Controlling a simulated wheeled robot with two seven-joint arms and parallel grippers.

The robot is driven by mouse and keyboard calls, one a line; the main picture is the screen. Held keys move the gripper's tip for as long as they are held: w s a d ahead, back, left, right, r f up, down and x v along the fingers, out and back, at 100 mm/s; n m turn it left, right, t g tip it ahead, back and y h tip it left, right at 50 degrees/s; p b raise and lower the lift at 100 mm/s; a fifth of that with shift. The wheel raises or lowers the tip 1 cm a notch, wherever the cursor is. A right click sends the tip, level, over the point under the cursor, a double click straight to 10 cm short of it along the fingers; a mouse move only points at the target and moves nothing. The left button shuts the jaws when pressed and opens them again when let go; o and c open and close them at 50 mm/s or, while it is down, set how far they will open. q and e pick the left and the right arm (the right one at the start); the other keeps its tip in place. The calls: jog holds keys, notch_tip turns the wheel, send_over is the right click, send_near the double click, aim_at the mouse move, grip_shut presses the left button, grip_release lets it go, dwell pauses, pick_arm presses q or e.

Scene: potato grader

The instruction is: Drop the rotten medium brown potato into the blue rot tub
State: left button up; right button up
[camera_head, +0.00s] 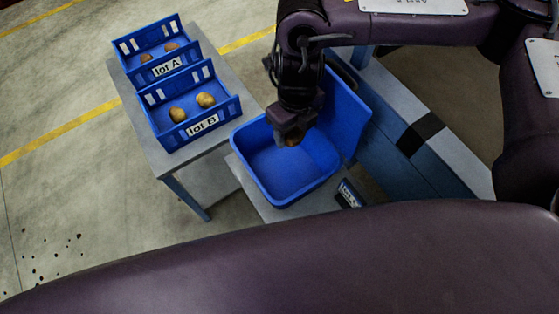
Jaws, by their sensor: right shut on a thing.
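The blue rot tub (268,186) stands open in the middle of the head view, on a grey surface, with a tall blue back panel. My right gripper (291,140) points down over the tub's back part. It is shut on a small brown potato (294,141), of which only a sliver shows between the fingers. Its size and rot cannot be made out. The visible tub floor looks empty. My left gripper is not in view.
Blue crates labelled lot A (120,55) and lot B (232,108), each with potatoes inside, stand on a grey table (180,160) to the left. A blue-grey bench (440,165) lies right of the tub. Open floor is at the far left.

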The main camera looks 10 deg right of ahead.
jog(key=o, duration=1.1)
jog(key=shift+r, duration=0.1)
notch_tip(320, 180, up, 8)
jog(key=shift+f+p, duration=0.15)
jog(key=shift+p, duration=0.45)
